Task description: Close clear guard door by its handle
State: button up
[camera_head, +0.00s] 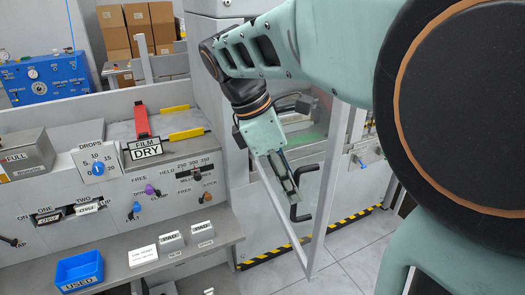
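The clear guard door (326,190) is a transparent panel in a pale frame. It stands swung open, out from the machine, in the middle right of the head view. Its black handle (304,207) is a bent bar on the door, low in the middle. My gripper (291,196) points down with its fingers right by the handle's left side. I cannot tell whether the fingers touch the handle or are around it, nor how far apart they are. My arm hides the upper part of the door and its hinge side.
A control bench (180,200) with knobs, switches and a red lever (142,120) stands at the left. A blue tray (80,270) sits on its front shelf. Yellow-black striped edging (355,217) runs along the machine's base. Grey floor (365,265) is open at the lower right.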

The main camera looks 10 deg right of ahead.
aim_at(293, 216)
jog(key=shift+x, duration=1.8)
grip_shut()
